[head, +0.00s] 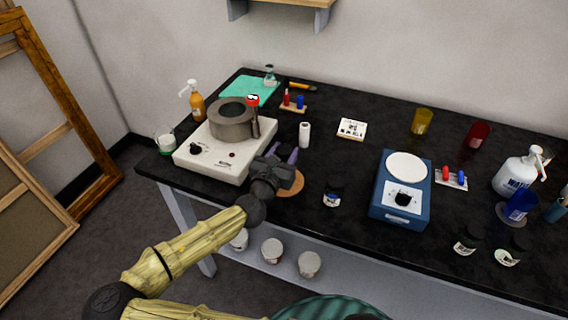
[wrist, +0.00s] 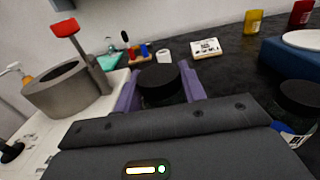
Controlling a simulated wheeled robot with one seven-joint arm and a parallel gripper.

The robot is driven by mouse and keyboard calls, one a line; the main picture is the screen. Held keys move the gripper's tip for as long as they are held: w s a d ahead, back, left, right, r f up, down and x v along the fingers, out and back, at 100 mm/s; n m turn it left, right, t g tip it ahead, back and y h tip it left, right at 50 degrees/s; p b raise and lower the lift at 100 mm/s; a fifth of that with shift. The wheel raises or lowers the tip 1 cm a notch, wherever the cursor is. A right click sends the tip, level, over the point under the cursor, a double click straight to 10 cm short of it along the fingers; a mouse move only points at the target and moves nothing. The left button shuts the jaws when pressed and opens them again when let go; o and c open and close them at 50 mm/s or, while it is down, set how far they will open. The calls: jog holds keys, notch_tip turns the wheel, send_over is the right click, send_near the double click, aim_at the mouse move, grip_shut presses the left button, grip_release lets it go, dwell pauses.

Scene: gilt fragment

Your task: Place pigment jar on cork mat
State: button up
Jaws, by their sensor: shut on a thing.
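My gripper (head: 283,157) is low over the bench, beside the right side of the cream hotplate. In the wrist view its purple fingers (wrist: 160,92) are shut on a dark jar with a black lid, the pigment jar (wrist: 160,78). In the head view the gripper hides this jar. The round brown cork mat (head: 292,186) lies on the bench under and just right of the gripper, partly covered by it. I cannot tell whether the jar's base touches the mat.
The cream hotplate (head: 214,161) with a grey pot (head: 231,121) stands close on the left. Another black-lidded jar (head: 333,192) stands to the right, before the blue scale (head: 386,209). A white bottle (head: 304,134) stands behind. Bare black bench lies between.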

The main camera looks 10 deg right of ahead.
jog(key=shift+f, duration=1.8)
jog(key=shift+a+f, duration=0.1)
jog(key=o, duration=1.1)
jog(key=shift+c, duration=0.2)
jog(key=b+v, duration=0.1)
jog(key=v, duration=1.1)
jog(key=shift+b, duration=0.35)
